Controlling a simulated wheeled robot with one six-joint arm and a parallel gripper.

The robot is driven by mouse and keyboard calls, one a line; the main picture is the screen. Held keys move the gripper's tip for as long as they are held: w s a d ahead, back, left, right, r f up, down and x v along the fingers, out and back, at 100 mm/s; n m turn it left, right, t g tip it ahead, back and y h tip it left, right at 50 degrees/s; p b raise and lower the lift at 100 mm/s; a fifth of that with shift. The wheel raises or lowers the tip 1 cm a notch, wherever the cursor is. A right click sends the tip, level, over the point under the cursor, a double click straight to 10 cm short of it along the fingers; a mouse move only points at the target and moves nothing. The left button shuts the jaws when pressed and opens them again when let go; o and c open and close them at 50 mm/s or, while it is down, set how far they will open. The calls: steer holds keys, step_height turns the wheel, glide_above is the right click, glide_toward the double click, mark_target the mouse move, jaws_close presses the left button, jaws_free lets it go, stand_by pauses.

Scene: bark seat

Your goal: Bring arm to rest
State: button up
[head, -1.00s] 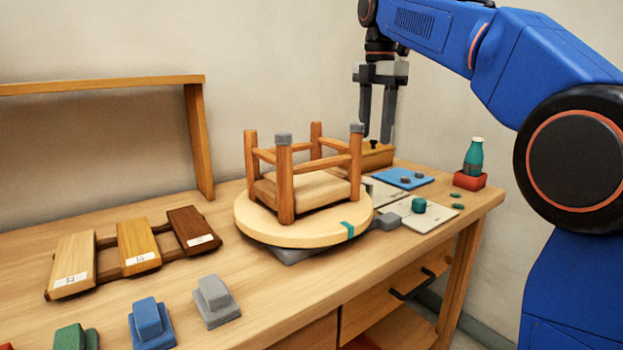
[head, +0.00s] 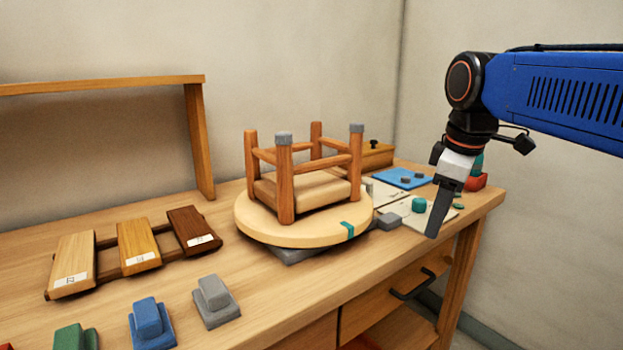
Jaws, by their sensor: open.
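My gripper (head: 437,222) hangs pointing down at the right of the head view, in front of the bench's right end. It is seen side-on, so one finger covers the other. I see nothing held in it. It stands apart from the upturned stool (head: 303,190), which rests legs up on a round turntable (head: 290,232). Grey caps sit on two of the stool's legs.
The wooden bench (head: 275,290) carries three wood samples (head: 138,246) and grey (head: 215,302), blue (head: 150,324) and green blocks (head: 75,338). A blue mat (head: 403,178) and a red holder (head: 477,181) are near my gripper. Space right of the bench is clear.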

steer(key=s+d+f+m+t, duration=0.1)
steer(key=s+d+f+m, duration=0.1)
steer(key=s+f+m, duration=0.3)
steer(key=s+d+f+m+t, duration=0.1)
steer(key=s+d+f+m, duration=0.1)
steer(key=s+f+m, duration=0.4)
steer(key=s+f, duration=0.5)
steer(key=f, duration=0.5)
steer(key=shift+d, duration=0.2)
steer(key=shift+r, duration=0.1)
